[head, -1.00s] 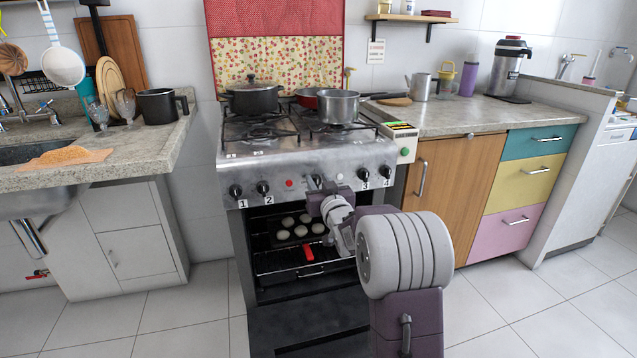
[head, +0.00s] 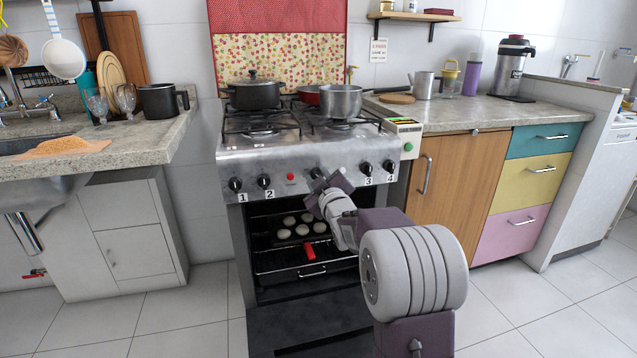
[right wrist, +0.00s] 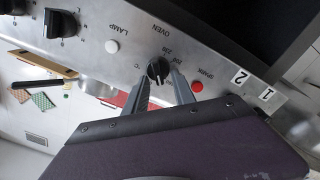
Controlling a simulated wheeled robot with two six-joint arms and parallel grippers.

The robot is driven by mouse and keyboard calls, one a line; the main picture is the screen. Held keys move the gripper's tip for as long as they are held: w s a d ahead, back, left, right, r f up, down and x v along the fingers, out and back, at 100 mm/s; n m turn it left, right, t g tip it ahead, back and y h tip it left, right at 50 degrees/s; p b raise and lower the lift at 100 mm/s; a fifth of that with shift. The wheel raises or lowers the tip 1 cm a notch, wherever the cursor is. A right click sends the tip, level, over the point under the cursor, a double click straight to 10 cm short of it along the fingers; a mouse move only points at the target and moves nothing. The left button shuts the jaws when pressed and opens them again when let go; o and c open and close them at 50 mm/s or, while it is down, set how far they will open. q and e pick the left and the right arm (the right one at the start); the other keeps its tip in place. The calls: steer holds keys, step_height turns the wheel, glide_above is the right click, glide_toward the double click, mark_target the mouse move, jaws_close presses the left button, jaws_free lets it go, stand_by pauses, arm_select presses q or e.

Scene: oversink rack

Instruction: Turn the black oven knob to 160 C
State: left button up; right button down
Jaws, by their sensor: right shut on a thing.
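The black oven knob (right wrist: 157,70) is in the middle of the stove's control panel, under the word OVEN in the right wrist view. Numbers that look like 200 to 250 show beside it; the exact setting of its pointer is too small to read. My right gripper (right wrist: 166,80) is shut on the knob, one finger on each side. In the head view the knob (head: 316,173) is partly hidden by my right gripper (head: 320,180), which is tilted at the panel. My left gripper is not in view.
Burner knobs 1 (head: 235,184), 2 (head: 264,181), 3 (head: 366,168) and a red button (head: 290,176) share the panel. The oven below is open, with a tray of pale buns (head: 287,233) and a red object (head: 307,250). Pots (head: 253,93) stand on the burners.

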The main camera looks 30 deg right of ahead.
steer(key=shift+a+f+n+b, duration=0.15)
steer(key=shift+n+b, duration=0.45)
steer(key=shift+n, duration=0.35)
steer(key=shift+f+n+b, duration=0.15)
steer(key=shift+n+b, duration=0.4)
steer(key=shift+n, duration=0.4)
steer(key=c, duration=1.1)
jaws_free()
steer(key=shift+o, duration=0.2)
steer(key=shift+r, duration=0.1)
steer(key=p+v, duration=0.2)
steer(key=v, duration=0.7)
